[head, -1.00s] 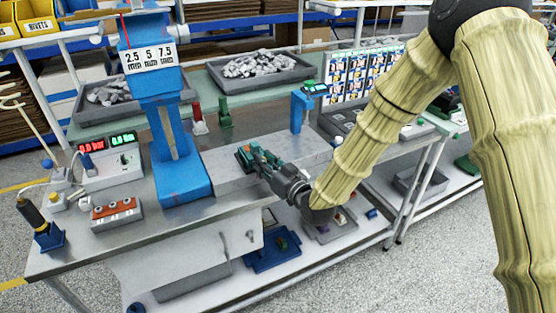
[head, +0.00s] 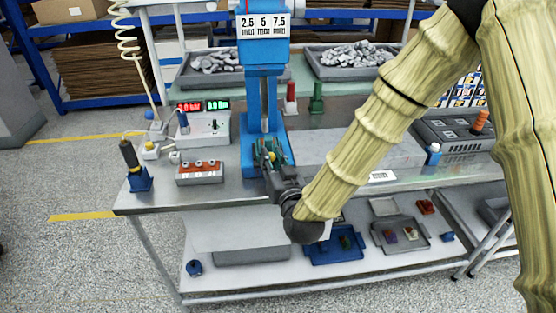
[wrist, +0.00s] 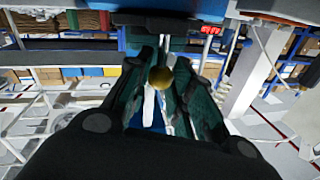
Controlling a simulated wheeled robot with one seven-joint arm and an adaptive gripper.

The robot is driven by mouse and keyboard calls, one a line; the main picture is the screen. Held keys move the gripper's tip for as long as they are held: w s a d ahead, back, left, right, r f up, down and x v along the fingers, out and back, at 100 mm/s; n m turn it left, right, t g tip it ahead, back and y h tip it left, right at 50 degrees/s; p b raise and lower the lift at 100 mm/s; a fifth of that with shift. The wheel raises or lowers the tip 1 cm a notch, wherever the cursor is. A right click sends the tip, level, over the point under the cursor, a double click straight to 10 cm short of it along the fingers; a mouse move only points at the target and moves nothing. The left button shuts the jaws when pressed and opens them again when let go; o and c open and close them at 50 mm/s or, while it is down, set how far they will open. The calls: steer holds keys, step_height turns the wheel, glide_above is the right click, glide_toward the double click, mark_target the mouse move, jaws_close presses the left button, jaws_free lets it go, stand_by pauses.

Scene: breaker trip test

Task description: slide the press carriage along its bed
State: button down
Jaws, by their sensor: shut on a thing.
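My gripper (head: 268,158) is at the foot of the blue press (head: 263,100), in front of its column, and is shut on a small brass ball knob. The knob (wrist: 161,80) shows between the dark green fingers in the wrist view. The press carriage itself is mostly hidden behind my gripper, so I cannot tell its exact place under the press. The long grey bed (head: 350,150) runs to the right from the press base, and its top is bare there.
A control box with red and green displays (head: 207,128) and an orange-topped button box (head: 199,172) stand left of the press. A red post (head: 290,98) and a green post (head: 316,100) stand behind the bed. Trays of grey parts (head: 350,62) are at the back.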

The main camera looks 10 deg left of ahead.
steer(key=shift+s+a+r, duration=0.1)
steer(key=shift+a, duration=0.25)
steer(key=c, duration=1.6)
jaws_free()
steer(key=o, duration=0.4)
steer(key=shift+a, duration=0.2)
steer(key=shift+c, duration=0.2)
steer(key=shift+d, duration=0.2)
steer(key=v, duration=1.2)
